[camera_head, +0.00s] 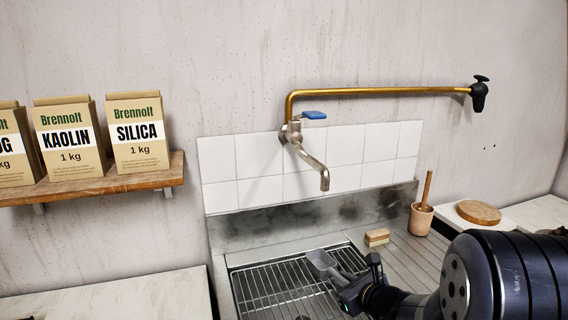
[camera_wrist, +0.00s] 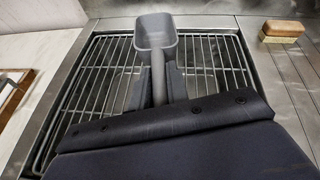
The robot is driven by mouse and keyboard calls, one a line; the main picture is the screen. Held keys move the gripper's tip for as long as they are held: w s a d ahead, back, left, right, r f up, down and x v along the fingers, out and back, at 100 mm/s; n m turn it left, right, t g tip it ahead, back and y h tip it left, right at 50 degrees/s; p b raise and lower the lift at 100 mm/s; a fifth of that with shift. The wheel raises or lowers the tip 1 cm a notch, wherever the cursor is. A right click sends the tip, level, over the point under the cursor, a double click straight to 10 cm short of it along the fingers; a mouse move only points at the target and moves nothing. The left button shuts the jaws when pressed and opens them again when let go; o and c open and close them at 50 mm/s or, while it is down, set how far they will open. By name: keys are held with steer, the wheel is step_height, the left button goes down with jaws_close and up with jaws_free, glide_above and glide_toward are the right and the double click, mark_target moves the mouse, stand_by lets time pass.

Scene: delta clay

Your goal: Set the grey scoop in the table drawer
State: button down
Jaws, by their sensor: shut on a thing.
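The grey scoop (camera_wrist: 156,33) is held in my gripper (camera_wrist: 160,85), with its bowl pointing away and its handle running back between the fingers. In the head view the scoop (camera_head: 321,259) sticks out from my gripper (camera_head: 360,287) above the wire rack over the sink. The gripper is shut on the handle. The end of the handle is hidden behind my wrist. I cannot see a table drawer in either view.
The wire rack (camera_head: 275,292) covers the sink basin. A sponge or brush block (camera_head: 377,237) lies on the ribbed drainboard. A pot with a wooden handle (camera_head: 421,218) stands right of it. The tap (camera_head: 310,165) hangs above. A pale worktop (camera_head: 160,297) lies to the left.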

steer(key=shift+s+d+f+m+t+h+p, duration=0.15)
steer(key=shift+s+f+m+h+p, duration=0.15)
steer(key=shift+f+m+h+p, duration=0.15)
steer(key=shift+s+d+f+m+t+h+p, duration=0.1)
steer(key=shift+s+f+m+t+h+p, duration=0.05)
steer(key=shift+s+f+m+h+p, duration=0.3)
steer(key=shift+w+f, duration=0.1)
steer(key=shift+w, duration=0.05)
